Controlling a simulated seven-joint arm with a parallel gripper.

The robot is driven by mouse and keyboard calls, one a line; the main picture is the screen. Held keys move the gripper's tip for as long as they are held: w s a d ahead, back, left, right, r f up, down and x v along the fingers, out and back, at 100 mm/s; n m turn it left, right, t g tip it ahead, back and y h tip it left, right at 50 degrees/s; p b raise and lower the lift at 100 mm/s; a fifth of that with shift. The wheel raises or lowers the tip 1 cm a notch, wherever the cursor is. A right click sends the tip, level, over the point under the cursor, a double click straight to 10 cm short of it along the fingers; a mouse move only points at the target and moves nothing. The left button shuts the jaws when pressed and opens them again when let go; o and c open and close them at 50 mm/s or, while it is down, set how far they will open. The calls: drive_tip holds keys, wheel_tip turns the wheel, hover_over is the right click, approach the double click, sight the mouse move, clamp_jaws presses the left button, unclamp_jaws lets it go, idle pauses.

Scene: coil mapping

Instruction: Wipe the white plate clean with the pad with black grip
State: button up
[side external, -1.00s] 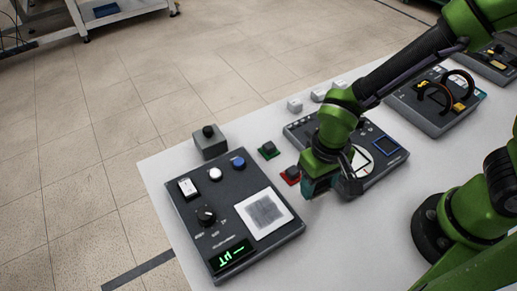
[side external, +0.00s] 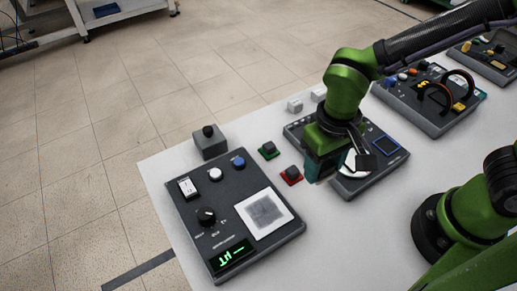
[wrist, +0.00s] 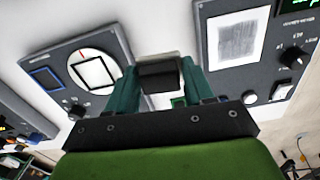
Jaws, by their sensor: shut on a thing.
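The white plate (side external: 250,222) is set in the dark panel at the table's front left and carries a grey smudge (side external: 265,211) in its middle. The plate also shows in the wrist view (wrist: 262,16), at the upper right. My gripper (side external: 322,172) is above the table, to the right of the plate and apart from it. In the wrist view, its teal fingers are shut on the black grip of a pad (wrist: 158,76); a pale edge shows beyond the grip. The pad is not clear in the side view.
A red block with a black top (side external: 291,175) lies between the plate's panel and my gripper. A green one (side external: 268,150) and a grey box with a black knob (side external: 210,142) stand behind. A second panel (side external: 392,165) is partly under my gripper. Small white blocks (side external: 295,106) lie further back.

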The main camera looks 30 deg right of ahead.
approach(272, 227)
drive_tip(key=d+r, duration=0.1)
drive_tip(key=shift+w+f, duration=0.1)
drive_tip(key=shift+f, duration=3.05)
drive_tip(key=shift+w+f, duration=0.4)
drive_tip(key=shift+f, duration=0.35)
drive_tip(key=shift+c, duration=0.8)
drive_tip(key=shift+w+f, duration=0.1)
drive_tip(key=shift+w, duration=2.9)
drive_tip(key=shift+s+a, duration=0.1)
drive_tip(key=shift+s, duration=3.45)
drive_tip(key=shift+w+a, duration=0.2)
drive_tip(key=shift+w, duration=0.3)
drive_tip(key=shift+w+a, duration=0.15)
drive_tip(key=shift+w, duration=3)
drive_tip(key=shift+s, duration=3.6)
wheel_tip(272, 227, up, 8)
drive_tip(key=shift+r, duration=0.25)
